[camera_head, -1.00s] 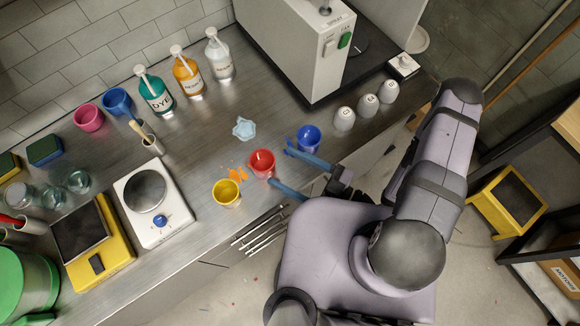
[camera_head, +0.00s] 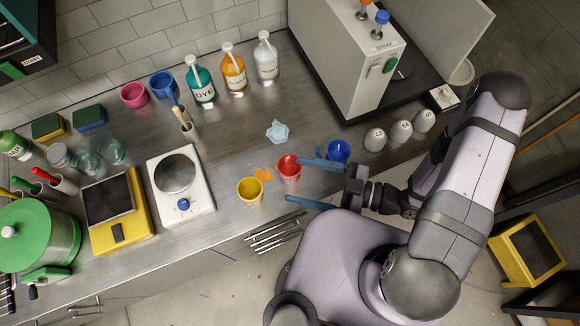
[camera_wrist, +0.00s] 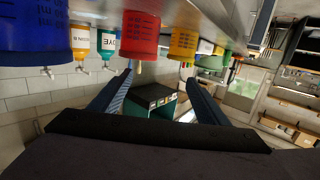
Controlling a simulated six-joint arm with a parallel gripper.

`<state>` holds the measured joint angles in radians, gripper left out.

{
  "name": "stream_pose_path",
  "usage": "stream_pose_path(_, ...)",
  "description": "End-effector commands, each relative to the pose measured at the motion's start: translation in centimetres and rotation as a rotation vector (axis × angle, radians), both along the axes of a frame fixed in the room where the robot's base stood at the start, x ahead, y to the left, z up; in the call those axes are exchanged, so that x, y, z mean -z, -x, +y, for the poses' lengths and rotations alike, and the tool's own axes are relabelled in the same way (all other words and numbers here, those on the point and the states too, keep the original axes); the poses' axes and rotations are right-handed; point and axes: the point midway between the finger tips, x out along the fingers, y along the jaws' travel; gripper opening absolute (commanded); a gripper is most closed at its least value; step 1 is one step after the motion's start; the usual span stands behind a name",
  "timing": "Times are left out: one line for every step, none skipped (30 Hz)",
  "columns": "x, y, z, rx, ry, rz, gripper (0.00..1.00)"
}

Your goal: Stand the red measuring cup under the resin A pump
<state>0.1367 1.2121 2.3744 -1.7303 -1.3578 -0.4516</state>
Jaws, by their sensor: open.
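The red measuring cup (camera_head: 288,170) stands upright on the steel bench near its front edge, between a yellow cup (camera_head: 250,190) and a blue cup (camera_head: 339,151). My gripper (camera_head: 294,180) is open and empty. Its upper finger tip overlaps the red cup's right side in the head view; the lower finger lies below the cup. I cannot tell whether they touch. In the upside-down wrist view the red cup (camera_wrist: 140,35) is beyond the finger tips, left of centre. A grey machine with an orange-topped pump (camera_head: 365,8) and a blue-topped pump (camera_head: 382,18) stands at the back; their labels are unreadable.
Orange splatter (camera_head: 264,174) and a pale blue blob (camera_head: 277,131) lie near the red cup. Several grey weights (camera_head: 400,131) stand at right. A dye bottle (camera_head: 201,85) stands with others by the wall. A white hotplate (camera_head: 181,190) is left.

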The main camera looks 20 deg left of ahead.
Motion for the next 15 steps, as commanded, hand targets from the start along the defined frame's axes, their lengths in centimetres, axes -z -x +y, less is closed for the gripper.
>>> stream_pose_path(-0.7, -0.8, 0.4, -0.051, 0.049, -0.048, 0.69)
stream_pose_path(-0.8, -1.3, 0.6, -0.077, 0.08, -0.071, 0.69)
stream_pose_path(-0.9, -2.1, 1.0, -0.106, 0.122, -0.105, 0.69)
stream_pose_path(-1.1, -2.7, 1.4, -0.123, 0.151, -0.135, 0.69)
stream_pose_path(-1.2, -3.5, 1.8, -0.138, 0.179, -0.169, 0.69)
stream_pose_path(-1.5, -4.6, 2.5, -0.15, 0.214, -0.218, 0.69)
stream_pose_path(-1.7, -5.5, 3.1, -0.154, 0.237, -0.26, 0.69)
stream_pose_path(-1.9, -6.4, 3.7, -0.156, 0.259, -0.304, 0.69)
stream_pose_path(-2.3, -7.7, 4.7, -0.151, 0.287, -0.364, 0.69)
stream_pose_path(-2.5, -8.7, 5.5, -0.143, 0.309, -0.406, 0.69)
stream_pose_path(-2.8, -9.7, 6.2, -0.132, 0.334, -0.444, 0.69)
stream_pose_path(-3.0, -10.9, 7.2, -0.109, 0.374, -0.485, 0.69)
stream_pose_path(-3.0, -11.8, 7.7, -0.088, 0.409, -0.506, 0.69)
stream_pose_path(-3.1, -12.6, 8.2, -0.059, 0.446, -0.519, 0.69)
stream_pose_path(-3.0, -13.5, 8.6, -0.016, 0.502, -0.521, 0.69)
